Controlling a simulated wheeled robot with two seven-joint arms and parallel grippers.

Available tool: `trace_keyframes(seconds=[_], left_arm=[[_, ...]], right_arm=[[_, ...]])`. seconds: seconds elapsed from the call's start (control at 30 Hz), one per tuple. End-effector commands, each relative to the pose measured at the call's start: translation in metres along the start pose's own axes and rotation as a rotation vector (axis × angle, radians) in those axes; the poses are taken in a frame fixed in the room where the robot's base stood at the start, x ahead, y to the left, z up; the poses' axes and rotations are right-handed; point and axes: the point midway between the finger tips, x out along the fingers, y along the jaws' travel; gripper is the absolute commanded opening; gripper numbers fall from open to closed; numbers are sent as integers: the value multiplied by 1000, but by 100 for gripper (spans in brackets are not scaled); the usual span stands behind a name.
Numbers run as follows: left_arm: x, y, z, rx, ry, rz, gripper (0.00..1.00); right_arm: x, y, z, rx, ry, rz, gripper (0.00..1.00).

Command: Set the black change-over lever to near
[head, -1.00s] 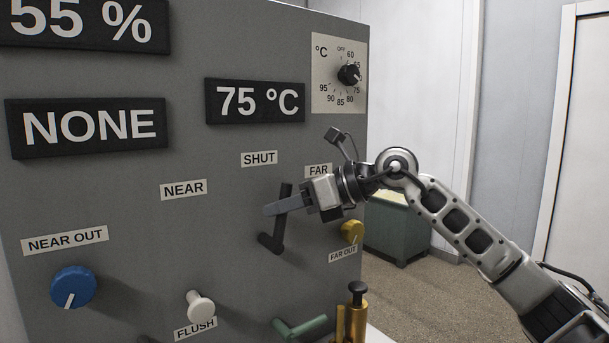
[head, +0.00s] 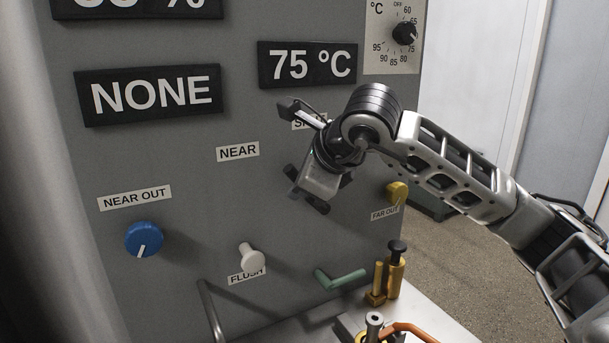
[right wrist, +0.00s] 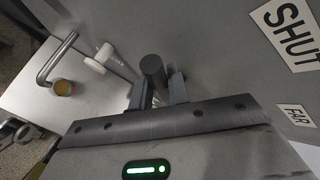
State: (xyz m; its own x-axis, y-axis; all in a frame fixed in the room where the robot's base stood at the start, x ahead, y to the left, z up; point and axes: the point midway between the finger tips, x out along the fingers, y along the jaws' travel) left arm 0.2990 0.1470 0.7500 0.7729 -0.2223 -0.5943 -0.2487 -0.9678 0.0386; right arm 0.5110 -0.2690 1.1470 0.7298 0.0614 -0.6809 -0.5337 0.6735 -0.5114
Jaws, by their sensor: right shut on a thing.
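The black change-over lever (head: 291,172) is on the grey panel, mostly covered by my right gripper in the head view. The parts that show suggest it leans up and to the left, towards the NEAR label (head: 238,151). In the right wrist view the lever's dark round bar (right wrist: 153,70) stands between the two fingers. My right gripper (right wrist: 157,90) is shut on it. The SHUT label (right wrist: 291,32) is partly hidden by my wrist in the head view, and the FAR label (right wrist: 297,115) shows only in the right wrist view. My left gripper is not in view.
Below are a blue NEAR OUT knob (head: 145,239), a white FLUSH knob (head: 251,256), a green handle (head: 341,279) and a yellow FAR OUT knob (head: 397,193). A bent metal bar (head: 210,310) rises at the bottom. The NONE display (head: 150,94) is above.

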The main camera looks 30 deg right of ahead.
Motion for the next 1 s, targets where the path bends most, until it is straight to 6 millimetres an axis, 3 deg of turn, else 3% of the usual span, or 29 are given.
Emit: trace_keyframes(seconds=[0.83, 0.87, 0.9, 0.93, 1.0], left_arm=[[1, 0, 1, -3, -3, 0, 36], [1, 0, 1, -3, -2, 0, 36], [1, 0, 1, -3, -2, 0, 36], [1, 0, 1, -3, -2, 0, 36], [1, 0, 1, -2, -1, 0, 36]], right_arm=[[6, 9, 2, -107, 79, -53, 0], [6, 9, 2, -107, 79, -53, 23], [6, 9, 2, -107, 79, -53, 34], [6, 9, 2, -106, 79, -53, 39], [6, 9, 2, -105, 78, -53, 39]])
